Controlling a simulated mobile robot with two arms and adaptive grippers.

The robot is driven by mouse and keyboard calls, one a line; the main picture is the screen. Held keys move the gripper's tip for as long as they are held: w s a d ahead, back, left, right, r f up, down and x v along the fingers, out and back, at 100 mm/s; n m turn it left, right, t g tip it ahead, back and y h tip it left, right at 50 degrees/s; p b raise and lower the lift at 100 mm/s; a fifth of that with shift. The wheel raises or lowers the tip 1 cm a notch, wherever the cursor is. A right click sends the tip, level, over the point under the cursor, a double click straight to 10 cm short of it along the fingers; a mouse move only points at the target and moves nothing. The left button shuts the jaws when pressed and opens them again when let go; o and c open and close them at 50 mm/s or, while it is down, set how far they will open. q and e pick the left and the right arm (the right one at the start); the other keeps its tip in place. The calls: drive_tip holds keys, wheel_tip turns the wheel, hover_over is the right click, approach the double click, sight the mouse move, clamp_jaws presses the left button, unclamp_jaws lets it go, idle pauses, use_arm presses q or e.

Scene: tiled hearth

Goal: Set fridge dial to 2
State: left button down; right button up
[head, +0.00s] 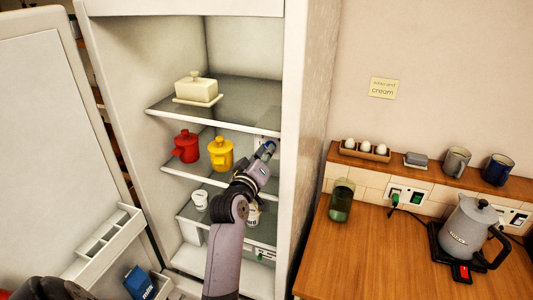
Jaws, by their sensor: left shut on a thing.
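The open fridge (294,100) stands in the middle of the head view, its door (40,110) swung out to the left. My left gripper (267,148) reaches into the fridge at its right inner wall, just below the top shelf. It is shut on the fridge dial there. The fingers cover the dial, and its numbers and pointer are too small or hidden to read. My right gripper does not show.
A butter dish (197,90) stands on the top shelf. A red pot (186,147) and a yellow pot (221,155) stand below, left of my gripper. A white cup (200,200) is lower. A wooden counter (385,260) with a kettle (466,228) lies to the right.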

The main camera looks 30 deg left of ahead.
use_arm(q)
drive_tip(key=shift+n, duration=0.3)
drive_tip(key=c, duration=1.7)
unclamp_jaws()
drive_tip(key=v, duration=0.7)
drive_tip(key=shift+s, duration=0.25)
drive_tip(key=shift+f, duration=0.1)
